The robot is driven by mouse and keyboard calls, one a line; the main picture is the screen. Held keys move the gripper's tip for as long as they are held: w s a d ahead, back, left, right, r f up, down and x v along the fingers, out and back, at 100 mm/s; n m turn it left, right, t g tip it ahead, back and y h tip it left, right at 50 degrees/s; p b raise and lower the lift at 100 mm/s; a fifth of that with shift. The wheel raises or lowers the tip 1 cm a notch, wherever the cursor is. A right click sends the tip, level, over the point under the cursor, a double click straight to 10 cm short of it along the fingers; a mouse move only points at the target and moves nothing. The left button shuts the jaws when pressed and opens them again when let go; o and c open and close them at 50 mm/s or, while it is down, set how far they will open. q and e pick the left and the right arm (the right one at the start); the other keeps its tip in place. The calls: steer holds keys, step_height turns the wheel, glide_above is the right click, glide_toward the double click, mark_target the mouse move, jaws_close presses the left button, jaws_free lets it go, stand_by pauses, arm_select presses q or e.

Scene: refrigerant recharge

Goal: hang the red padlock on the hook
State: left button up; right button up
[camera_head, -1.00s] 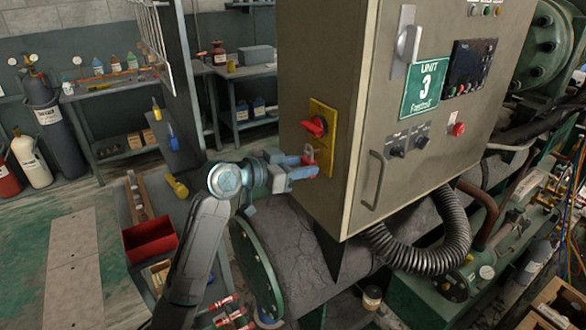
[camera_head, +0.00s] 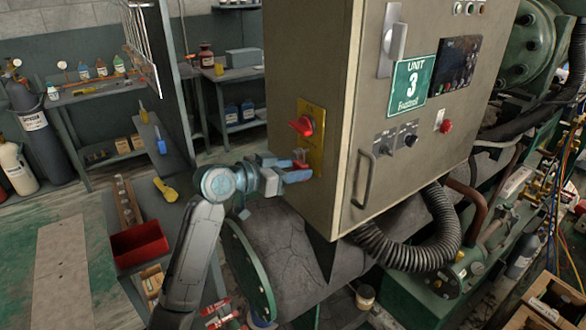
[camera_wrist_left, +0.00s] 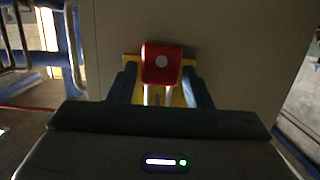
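The red padlock (camera_head: 301,164) is at the lower part of the yellow plate on the cabinet's side, below a red rotary switch (camera_head: 302,126). In the left wrist view the red body (camera_wrist_left: 162,62) has a pale round spot, with two pale bars below it. My left gripper (camera_head: 292,169) is at the plate with its blue fingers on either side of the padlock. In the left wrist view its fingers (camera_wrist_left: 162,88) stand apart, with yellow showing beside the padlock. The hook cannot be made out; whether the padlock hangs on it is unclear. My right gripper is out of view.
The grey cabinet (camera_head: 335,100) carries a green unit sign and a door handle (camera_head: 366,180). A ribbed hose (camera_head: 410,250) runs beneath it. A red bin (camera_head: 140,243) sits on a bench at lower left. Open floor lies at far left.

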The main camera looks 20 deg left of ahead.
arm_select(q)
steer(key=shift+o, duration=1.2)
steer(key=shift+s, duration=0.1)
steer(key=shift+s+a, duration=0.25)
steer(key=shift+a, duration=0.05)
steer(key=b+v, duration=0.4)
steer(key=v, duration=0.6)
steer(key=shift+d+r, duration=0.1)
